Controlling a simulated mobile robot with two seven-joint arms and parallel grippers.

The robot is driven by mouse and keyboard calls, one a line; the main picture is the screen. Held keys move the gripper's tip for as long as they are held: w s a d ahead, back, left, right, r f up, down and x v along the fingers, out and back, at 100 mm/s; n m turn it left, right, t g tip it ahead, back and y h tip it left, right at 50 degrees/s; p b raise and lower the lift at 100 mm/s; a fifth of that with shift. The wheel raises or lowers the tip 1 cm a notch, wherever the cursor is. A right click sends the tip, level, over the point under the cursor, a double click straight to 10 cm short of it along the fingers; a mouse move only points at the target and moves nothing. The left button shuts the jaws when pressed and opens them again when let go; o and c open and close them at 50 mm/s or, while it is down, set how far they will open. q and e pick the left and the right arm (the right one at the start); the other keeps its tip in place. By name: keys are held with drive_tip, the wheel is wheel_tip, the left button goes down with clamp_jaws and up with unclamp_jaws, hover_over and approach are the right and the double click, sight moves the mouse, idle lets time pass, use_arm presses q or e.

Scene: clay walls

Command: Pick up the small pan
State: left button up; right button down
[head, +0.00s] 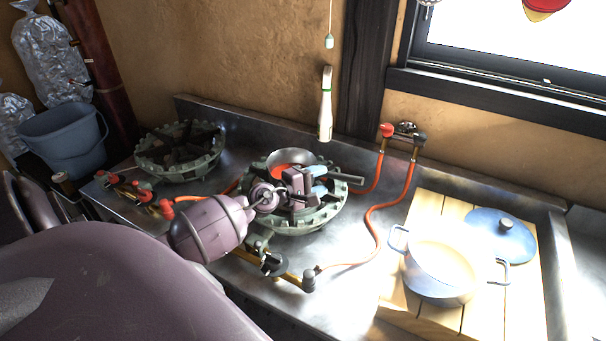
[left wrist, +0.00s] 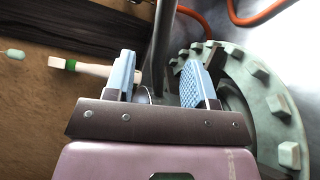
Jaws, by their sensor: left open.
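The small pan (head: 287,158) sits on the right-hand gas burner (head: 325,212) in the head view, with a red-orange patch showing inside it. Its grey handle (head: 347,178) points right. My left gripper (head: 318,181) is over the burner at the handle, and it hides part of the pan. In the left wrist view the two blue-padded fingers of my left gripper (left wrist: 160,82) are apart, and the dark handle (left wrist: 164,45) runs between them. Gaps show beside the handle. My right gripper is not in view.
A second burner (head: 180,150) stands to the left. Orange hoses (head: 374,225) run over the metal counter. At right, a blue pot (head: 440,290) and its lid (head: 500,236) rest on a wooden board (head: 437,207). A white-handled tool (head: 326,105) hangs behind the pan.

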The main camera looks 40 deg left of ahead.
sight(333, 177)
use_arm(q)
drive_tip(key=shift+w+d, duration=0.2)
drive_tip(key=shift+w, duration=0.25)
drive_tip(key=x, duration=0.1)
drive_tip(key=p+x, duration=0.1)
drive_tip(key=x, duration=0.1)
drive_tip(key=shift+w+d, duration=0.1)
drive_tip(key=shift+d, duration=0.2)
drive_tip(key=shift+w+d, duration=0.15)
drive_tip(key=shift+w, duration=0.4)
drive_tip(key=shift+c, duration=1.3)
drive_tip(key=c, duration=0.5)
clamp_jaws()
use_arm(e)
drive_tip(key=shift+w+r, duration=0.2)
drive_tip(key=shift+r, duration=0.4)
